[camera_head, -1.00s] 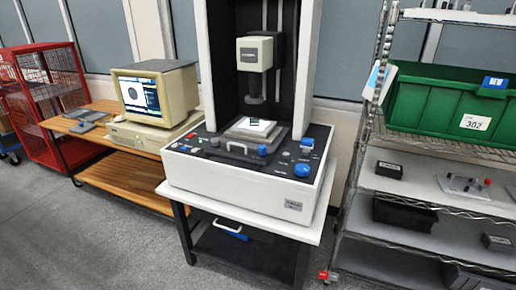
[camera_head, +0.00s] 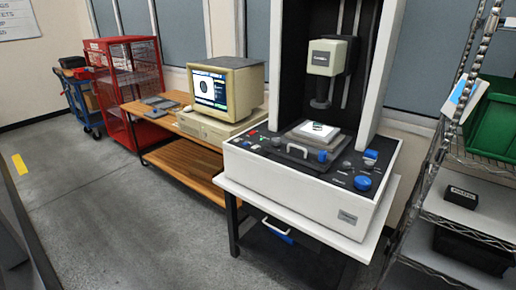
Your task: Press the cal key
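The measuring machine (camera_head: 290,190) stands right of centre on a white-topped table, its dark control panel (camera_head: 285,158) sloping toward me. A small red key (camera_head: 264,132) and other small keys sit at the panel's left end. Blue knobs (camera_head: 362,183) and pale buttons sit at its right end. The labels are too small to read, so I cannot tell which one is the cal key. A stage with a pale plate (camera_head: 316,131) sits behind a grey handle, under the probe head (camera_head: 326,58). My gripper is not in view.
A computer (camera_head: 228,90) stands on a wooden bench (camera_head: 187,158) left of the machine. A red cage (camera_head: 128,90) and a blue cart (camera_head: 80,100) stand farther left. A wire shelf (camera_head: 455,207) stands close at right.

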